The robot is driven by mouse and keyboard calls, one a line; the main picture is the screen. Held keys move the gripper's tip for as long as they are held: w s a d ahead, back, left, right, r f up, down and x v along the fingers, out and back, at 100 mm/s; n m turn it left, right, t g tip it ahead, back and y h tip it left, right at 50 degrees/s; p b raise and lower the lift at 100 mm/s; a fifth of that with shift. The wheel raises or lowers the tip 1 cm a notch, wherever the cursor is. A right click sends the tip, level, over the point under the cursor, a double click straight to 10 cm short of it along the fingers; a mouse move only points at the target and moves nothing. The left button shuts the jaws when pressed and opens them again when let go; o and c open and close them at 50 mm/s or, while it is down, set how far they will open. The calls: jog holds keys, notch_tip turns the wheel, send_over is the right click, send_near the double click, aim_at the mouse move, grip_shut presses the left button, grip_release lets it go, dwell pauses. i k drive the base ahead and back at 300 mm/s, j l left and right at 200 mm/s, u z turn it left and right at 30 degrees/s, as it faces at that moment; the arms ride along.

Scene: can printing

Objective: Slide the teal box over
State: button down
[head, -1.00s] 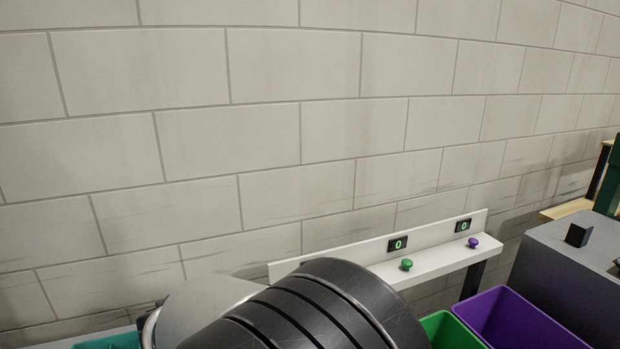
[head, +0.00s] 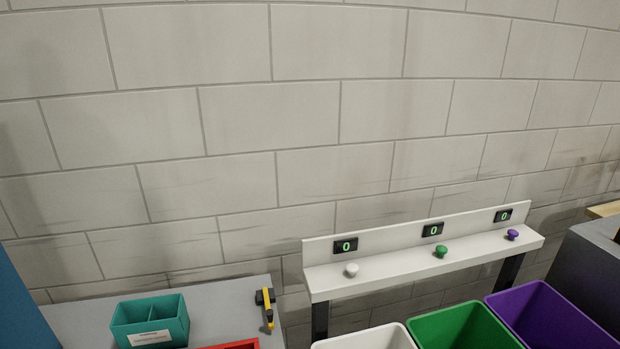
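The teal box (head: 150,321) stands on a grey table (head: 225,300) at the lower left of the head view. It is open-topped with compartments and has a white label on its front. Its inside looks empty from here, though its bottom is partly hidden. My gripper is not in view.
A yellow and black tool (head: 266,308) lies near the table's right edge, and a red tray rim (head: 236,345) shows at the front. White (head: 365,338), green (head: 465,325) and purple (head: 545,312) bins stand right, below a white shelf (head: 420,250) with buttons and counters reading 0.

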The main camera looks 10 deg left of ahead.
aim_at(161, 322)
jog(key=u, duration=1.75)
jog(key=i+j+z, duration=0.2)
jog(key=j+z, duration=0.15)
jog(key=j, duration=0.3)
jog(key=i+j+z, duration=0.1)
jog(key=j+z, duration=0.2)
jog(key=j, duration=0.35)
jog(key=j+z, duration=0.35)
jog(key=j, duration=0.35)
